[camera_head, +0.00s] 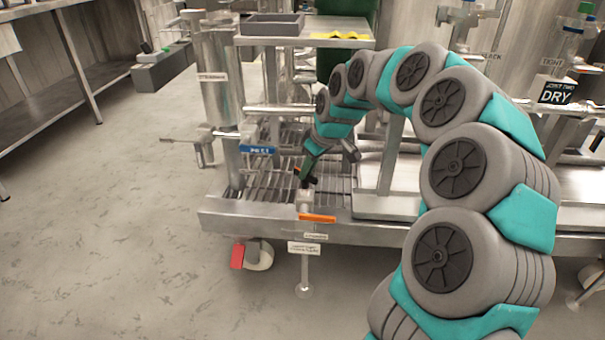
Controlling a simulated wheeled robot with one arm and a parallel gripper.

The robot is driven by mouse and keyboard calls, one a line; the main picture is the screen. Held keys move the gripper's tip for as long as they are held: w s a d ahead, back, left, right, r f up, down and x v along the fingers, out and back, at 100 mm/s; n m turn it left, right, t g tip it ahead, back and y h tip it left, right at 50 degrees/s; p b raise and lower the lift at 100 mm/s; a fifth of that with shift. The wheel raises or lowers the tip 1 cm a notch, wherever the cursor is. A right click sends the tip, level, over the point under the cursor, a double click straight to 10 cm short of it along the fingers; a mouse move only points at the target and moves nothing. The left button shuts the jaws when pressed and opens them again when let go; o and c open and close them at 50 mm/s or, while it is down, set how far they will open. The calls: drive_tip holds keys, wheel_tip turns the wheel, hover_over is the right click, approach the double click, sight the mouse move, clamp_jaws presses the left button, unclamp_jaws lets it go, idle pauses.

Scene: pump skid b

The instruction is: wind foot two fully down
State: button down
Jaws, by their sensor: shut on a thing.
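A levelling foot with a thin stem and round pad (304,290) hangs below the front edge of the skid, under a small white label (304,247). The label is too small to read, and I cannot tell whether the pad touches the floor. Above it, at the deck edge, is a pale grey fitting (305,200) with an orange lever (318,218) pointing right. My gripper (304,180) points down just above this fitting. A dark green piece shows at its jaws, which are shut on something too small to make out.
A castor with a red pedal (238,256) stands left of the foot. A blue tag (258,150) hangs from the pipework above the grated deck. A grey tray (272,24) sits on the upper shelf. The floor in front and to the left is clear.

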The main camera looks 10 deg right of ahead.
drive_tip(key=shift+f+m+b, duration=0.1)
drive_tip(key=shift+m+b, duration=0.2)
drive_tip(key=shift+m, duration=0.2)
drive_tip(key=shift+s+a+m+t+h, duration=0.1)
drive_tip(key=shift+m+t+h, duration=0.35)
drive_tip(key=shift+m, duration=0.75)
drive_tip(key=shift+m+h, duration=0.3)
drive_tip(key=shift+h, duration=0.05)
drive_tip(key=shift+a+m+h+b, duration=0.1)
drive_tip(key=shift+m+h+b, duration=0.35)
drive_tip(key=shift+m, duration=0.95)
drive_tip(key=shift+m+h, duration=0.25)
drive_tip(key=shift+m, duration=0.25)
drive_tip(key=shift+a+m+h, duration=0.1)
drive_tip(key=shift+m+h, duration=0.3)
drive_tip(key=shift+m, duration=0.8)
